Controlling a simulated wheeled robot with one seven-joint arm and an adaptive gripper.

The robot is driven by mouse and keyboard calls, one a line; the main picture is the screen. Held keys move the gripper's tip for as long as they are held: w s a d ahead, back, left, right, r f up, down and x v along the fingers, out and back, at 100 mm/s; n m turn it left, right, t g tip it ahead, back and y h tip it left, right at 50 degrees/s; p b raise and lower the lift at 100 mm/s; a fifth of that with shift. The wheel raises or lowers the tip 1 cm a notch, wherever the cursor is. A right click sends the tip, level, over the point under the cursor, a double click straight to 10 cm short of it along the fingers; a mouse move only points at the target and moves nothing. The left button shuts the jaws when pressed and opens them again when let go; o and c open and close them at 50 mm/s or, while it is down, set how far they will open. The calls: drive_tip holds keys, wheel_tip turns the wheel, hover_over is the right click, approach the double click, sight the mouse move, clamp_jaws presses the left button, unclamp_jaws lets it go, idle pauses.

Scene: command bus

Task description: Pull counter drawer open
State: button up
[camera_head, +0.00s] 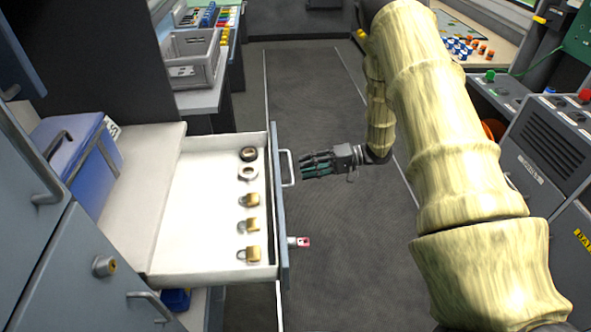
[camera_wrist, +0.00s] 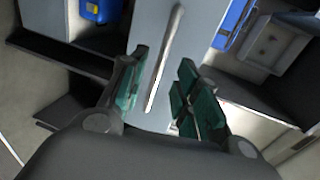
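The counter drawer (camera_head: 205,190) juts far out from the left counter in the head view. Several brass padlocks (camera_head: 250,226) and two tape rolls (camera_head: 248,172) lie inside it. Its pale bar handle (camera_head: 289,168) is on the blue-grey front panel (camera_head: 280,205). My gripper (camera_head: 305,168) is just right of the handle, fingers pointing left at it. In the wrist view the handle (camera_wrist: 165,60) runs between the spread teal-padded fingers of my gripper (camera_wrist: 158,88), with gaps on both sides. I see no contact.
A lock with a red-tagged key (camera_head: 300,242) sticks out of the drawer front. A blue box (camera_head: 75,155) and a grey crate (camera_head: 192,58) stand on the left counter. Consoles (camera_head: 550,140) line the right side. The aisle floor (camera_head: 315,90) is clear.

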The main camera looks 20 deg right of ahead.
drive_tip(key=v, duration=0.6)
drive_tip(key=shift+d, duration=0.2)
drive_tip(key=shift+a, duration=0.1)
